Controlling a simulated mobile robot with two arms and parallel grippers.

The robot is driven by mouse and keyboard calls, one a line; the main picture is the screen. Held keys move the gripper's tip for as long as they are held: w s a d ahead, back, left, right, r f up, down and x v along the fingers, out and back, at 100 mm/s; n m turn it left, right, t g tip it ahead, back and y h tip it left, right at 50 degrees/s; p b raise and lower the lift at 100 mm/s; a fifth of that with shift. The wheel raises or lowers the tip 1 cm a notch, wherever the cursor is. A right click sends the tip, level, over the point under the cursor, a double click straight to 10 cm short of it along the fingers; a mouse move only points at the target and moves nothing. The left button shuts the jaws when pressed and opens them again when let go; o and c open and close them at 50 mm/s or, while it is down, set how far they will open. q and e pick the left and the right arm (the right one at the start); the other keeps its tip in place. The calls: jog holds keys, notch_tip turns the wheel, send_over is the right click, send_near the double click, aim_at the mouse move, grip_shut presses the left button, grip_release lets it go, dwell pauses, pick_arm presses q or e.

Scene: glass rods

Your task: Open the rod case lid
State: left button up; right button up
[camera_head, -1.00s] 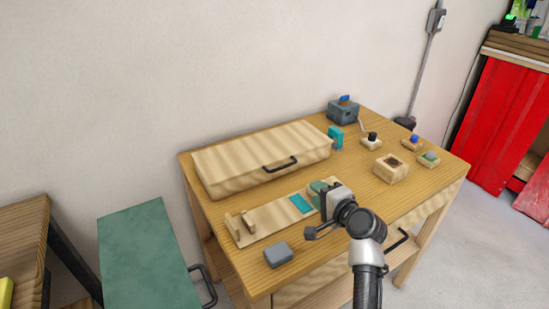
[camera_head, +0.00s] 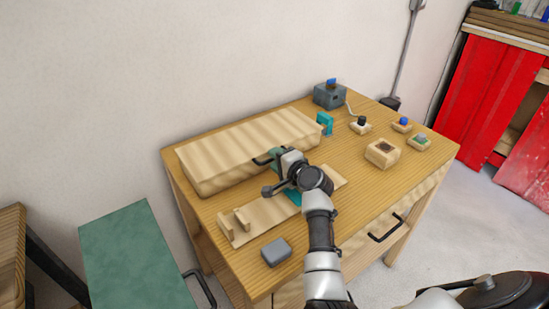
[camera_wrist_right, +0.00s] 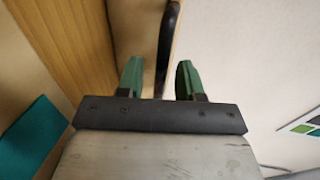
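The rod case (camera_head: 235,148) is a long, pale striped wooden box at the back left of the table, with its lid down. Its black bar handle (camera_head: 262,161) is on the front side, partly hidden by my right gripper (camera_head: 277,160). In the right wrist view, the green fingers of my right gripper (camera_wrist_right: 159,80) are apart. The black handle (camera_wrist_right: 168,45) runs between them, with a gap visible on the finger at right; contact on the other side is unclear. My left gripper is not in view.
A wooden rack board (camera_head: 262,212) with a teal patch lies in front of the case, under my right arm. A grey block (camera_head: 276,251) sits near the front left. A square wooden block (camera_head: 382,153), small button blocks and a grey box (camera_head: 330,96) stand to the right.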

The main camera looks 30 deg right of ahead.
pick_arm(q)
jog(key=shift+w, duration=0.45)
pick_arm(e)
jog(key=shift+w+f, duration=0.1)
jog(key=shift+w, duration=0.4)
grip_shut()
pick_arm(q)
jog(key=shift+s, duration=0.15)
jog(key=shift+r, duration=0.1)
